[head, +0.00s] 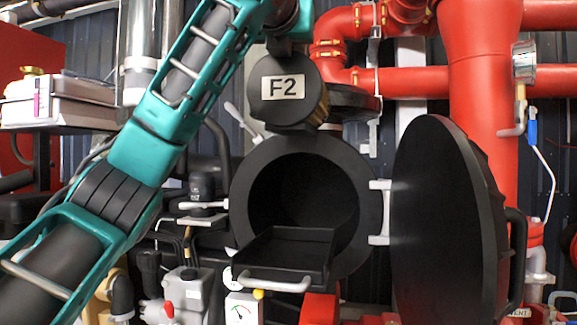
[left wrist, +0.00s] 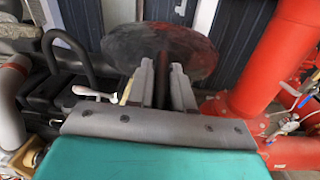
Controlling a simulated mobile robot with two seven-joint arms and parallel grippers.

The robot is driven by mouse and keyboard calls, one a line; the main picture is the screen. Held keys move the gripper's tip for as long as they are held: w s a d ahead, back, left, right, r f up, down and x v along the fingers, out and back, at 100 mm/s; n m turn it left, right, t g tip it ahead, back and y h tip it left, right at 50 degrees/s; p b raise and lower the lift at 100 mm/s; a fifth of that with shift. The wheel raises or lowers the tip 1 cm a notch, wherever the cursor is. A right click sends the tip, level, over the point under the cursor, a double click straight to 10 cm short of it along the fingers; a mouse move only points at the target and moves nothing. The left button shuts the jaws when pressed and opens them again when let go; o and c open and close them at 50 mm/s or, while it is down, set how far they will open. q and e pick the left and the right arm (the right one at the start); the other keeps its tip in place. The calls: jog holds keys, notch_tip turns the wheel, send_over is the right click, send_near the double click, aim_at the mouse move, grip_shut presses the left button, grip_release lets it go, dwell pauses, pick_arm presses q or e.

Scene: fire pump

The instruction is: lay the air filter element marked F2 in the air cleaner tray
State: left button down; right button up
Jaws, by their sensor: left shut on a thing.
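The air filter element marked F2 (head: 287,93) is a dark cylinder with a white label on its end cap. It hangs above the round opening of the air cleaner in the head view. My left gripper (left wrist: 162,80) is shut on it; the jaws reach the dark round body of the element (left wrist: 160,50) in the left wrist view. In the head view the jaws are hard to make out behind my arm and the element. The air cleaner tray (head: 285,255) is black, empty and slid out of the opening, with a light handle in front. My right gripper is not in view.
The round black cover (head: 440,215) stands swung open on a hinge right of the housing ring (head: 245,195). Thick red pipes (head: 485,80) fill the right side. The space between element and tray looks clear.

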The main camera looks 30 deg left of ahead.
pick_arm(q)
notch_tip(320, 180, down, 22)
jog(key=b, duration=0.6)
jog(key=shift+r, duration=0.25)
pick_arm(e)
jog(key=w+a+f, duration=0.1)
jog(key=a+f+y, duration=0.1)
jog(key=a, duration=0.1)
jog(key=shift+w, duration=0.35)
pick_arm(q)
jog(key=c, duration=1.4)
grip_release()
jog(key=shift+f, duration=0.2)
jog(key=shift+c, duration=0.2)
jog(key=o, duration=0.4)
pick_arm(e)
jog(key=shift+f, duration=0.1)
pick_arm(q)
jog(key=shift+r, duration=0.1)
